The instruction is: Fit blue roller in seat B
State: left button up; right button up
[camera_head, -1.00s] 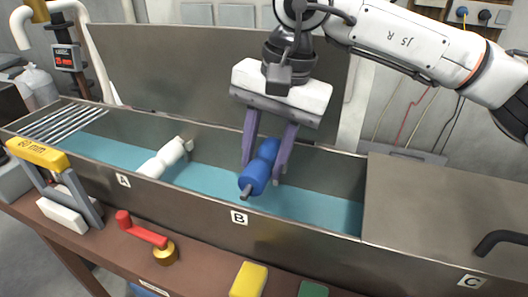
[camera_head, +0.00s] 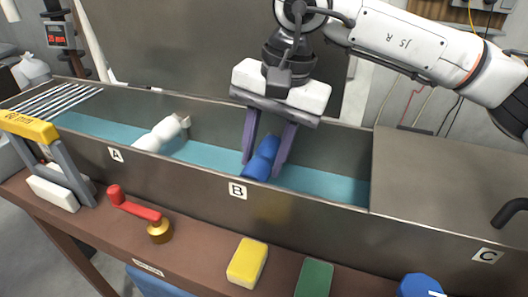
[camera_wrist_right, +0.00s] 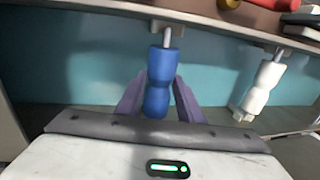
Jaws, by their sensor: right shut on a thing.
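The blue roller (camera_head: 262,158) is between the purple fingers of my right gripper (camera_head: 265,155), which is shut on it. It is down inside the metal trough, behind the front wall at label B (camera_head: 238,191), which hides its near end. In the right wrist view the blue roller (camera_wrist_right: 159,80) lies between the fingers (camera_wrist_right: 159,98). Its metal shaft reaches a pale bracket (camera_wrist_right: 160,26) on the trough wall; I cannot tell whether it is seated. My left gripper is not in view.
A white roller (camera_head: 160,135) lies in the trough near label A (camera_head: 116,155). A metal cover (camera_head: 450,175) closes the right part, near label C. A red crank (camera_head: 137,207), yellow block (camera_head: 247,262) and green block (camera_head: 314,278) are on the front ledge.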

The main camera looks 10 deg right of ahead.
jog(key=shift+f, duration=0.25)
dwell(0.7)
jog(key=o, duration=1.3)
jog(key=shift+o, duration=0.2)
notch_tip(320, 180, up, 10)
jog(key=s+d, duration=0.1)
jog(key=shift+d, duration=0.35)
